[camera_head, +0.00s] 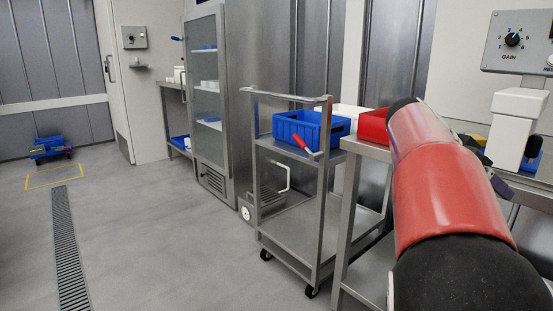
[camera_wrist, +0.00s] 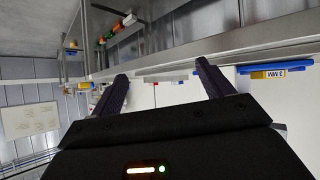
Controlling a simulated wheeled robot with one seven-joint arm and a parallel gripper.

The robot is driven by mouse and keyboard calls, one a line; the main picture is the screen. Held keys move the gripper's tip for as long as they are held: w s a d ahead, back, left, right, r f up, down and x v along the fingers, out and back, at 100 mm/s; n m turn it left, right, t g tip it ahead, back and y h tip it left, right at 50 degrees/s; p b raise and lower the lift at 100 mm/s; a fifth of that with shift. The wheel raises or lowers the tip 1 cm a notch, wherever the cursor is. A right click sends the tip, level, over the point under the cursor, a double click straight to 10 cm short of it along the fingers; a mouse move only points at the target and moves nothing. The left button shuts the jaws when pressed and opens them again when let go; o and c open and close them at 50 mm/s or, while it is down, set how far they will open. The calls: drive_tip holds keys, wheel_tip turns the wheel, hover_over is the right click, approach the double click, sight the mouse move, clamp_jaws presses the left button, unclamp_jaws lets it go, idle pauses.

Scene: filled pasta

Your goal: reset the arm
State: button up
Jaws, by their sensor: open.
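My gripper (camera_wrist: 160,76) shows in the wrist view with its two dark fingers spread apart and nothing between them. Behind the fingers lie a pale surface and a long metal edge, seen at a tilt. In the head view my red and black arm reaches up the right side.
A steel trolley (camera_head: 283,208) holds a blue crate (camera_head: 312,128). A red bin (camera_head: 373,127) stands on the steel table beside my arm. A control box (camera_head: 515,42) is at upper right. A yellow-and-blue item marked "3 MM" (camera_wrist: 275,72) shows in the wrist view.

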drive_tip(key=s+a+f+n+t+y, duration=0.1)
drive_tip(key=s+a+f+n+y, duration=0.15)
drive_tip(key=f, duration=0.25)
drive_tip(key=s+a+f+n+t+y, duration=0.1)
drive_tip(key=s+a+f+n+y, duration=0.1)
drive_tip(key=s+f+n+y, duration=0.3)
drive_tip(key=s+a+f+n+t+y, duration=0.2)
drive_tip(key=s+a+f+n, duration=0.2)
drive_tip(key=a, duration=0.6)
drive_tip(key=s+a+f+n+t+y, duration=0.1)
drive_tip(key=s+a+f+n, duration=0.4)
drive_tip(key=s+a, duration=0.3)
drive_tip(key=shift+s+a+f+t+y, duration=0.35)
drive_tip(key=shift+s+a+f+t, duration=0.05)
drive_tip(key=shift+a+f, duration=0.5)
